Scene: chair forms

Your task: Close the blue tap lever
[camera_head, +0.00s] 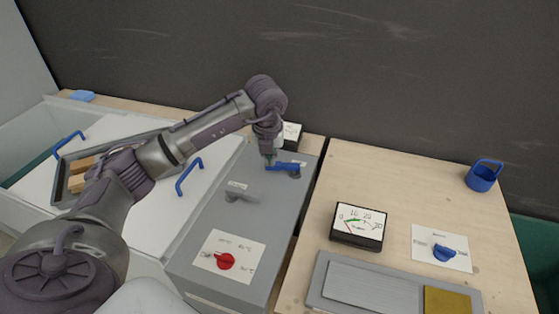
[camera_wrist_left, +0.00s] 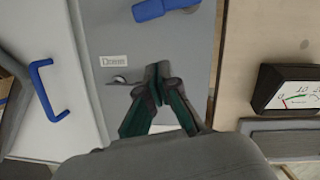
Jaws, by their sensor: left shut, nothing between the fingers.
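The blue tap lever (camera_head: 285,166) is on the far part of the grey cabinet top (camera_head: 262,214). It lies crosswise, from its pivot at the right to its free end at the left. In the left wrist view the blue lever (camera_wrist_left: 165,9) shows at the top edge, partly cut off. My left gripper (camera_head: 268,161) points down by the lever's left end. In the wrist view the fingertips (camera_wrist_left: 158,76) are together, empty, and look apart from the lever. Whether they touch it is unclear in the head view. My right gripper is not in view.
A grey lever (camera_head: 240,196) and a red knob (camera_head: 225,261) sit nearer on the cabinet. A gauge (camera_head: 358,226), a blue knob (camera_head: 443,253) and a blue cup-like holder (camera_head: 483,176) are on the wooden top at right. A blue handle (camera_head: 189,176) stands left of the cabinet.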

